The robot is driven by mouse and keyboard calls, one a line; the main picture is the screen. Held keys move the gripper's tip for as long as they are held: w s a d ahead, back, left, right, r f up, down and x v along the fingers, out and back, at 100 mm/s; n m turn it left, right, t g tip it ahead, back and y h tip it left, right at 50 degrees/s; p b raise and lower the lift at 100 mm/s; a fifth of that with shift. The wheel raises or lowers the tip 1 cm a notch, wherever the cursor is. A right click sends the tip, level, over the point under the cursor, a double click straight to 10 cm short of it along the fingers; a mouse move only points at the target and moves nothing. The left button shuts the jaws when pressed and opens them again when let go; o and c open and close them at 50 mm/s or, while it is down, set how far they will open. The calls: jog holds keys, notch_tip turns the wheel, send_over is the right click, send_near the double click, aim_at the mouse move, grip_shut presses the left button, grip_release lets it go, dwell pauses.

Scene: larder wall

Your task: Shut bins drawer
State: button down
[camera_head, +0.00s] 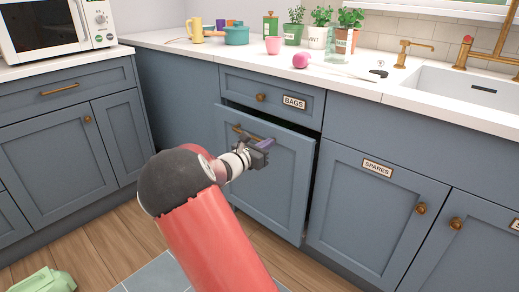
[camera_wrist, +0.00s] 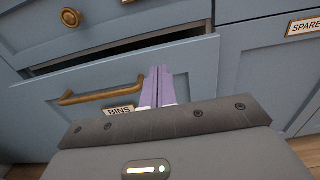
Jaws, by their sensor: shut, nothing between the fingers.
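The bins drawer (camera_head: 283,184) is a tall blue-grey front under the counter, standing a little way out, with a dark gap along its top and right edge. In the wrist view the drawer front (camera_wrist: 200,70) carries a brass bar handle (camera_wrist: 100,94) and a label reading BINS (camera_wrist: 119,112). My gripper (camera_head: 262,148) is in front of the drawer's upper part. Its purple fingers (camera_wrist: 157,88) are together and empty, to the right of the handle. I cannot tell whether the fingertips touch the front.
A drawer labelled BAGS (camera_head: 294,102) sits shut above. A cupboard labelled SPARES (camera_head: 377,168) is to the right. The counter (camera_head: 345,83) holds pots, plants and a pink round item (camera_head: 301,60). A green object (camera_head: 44,281) lies on the floor at lower left.

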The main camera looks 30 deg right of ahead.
aim_at(286, 133)
jog(key=x, duration=0.6)
jog(key=shift+w+d+p, duration=0.15)
jog(key=shift+d+p, duration=0.15)
jog(key=shift+d, duration=0.05)
jog(key=shift+w+d, duration=0.1)
jog(key=shift+d, duration=0.2)
jog(key=x, duration=0.4)
jog(key=shift+w+d+f+b, duration=0.1)
jog(key=shift+d+b, duration=0.15)
jog(key=shift+b, duration=0.15)
jog(key=shift+r, duration=0.25)
jog(key=shift+d, duration=0.1)
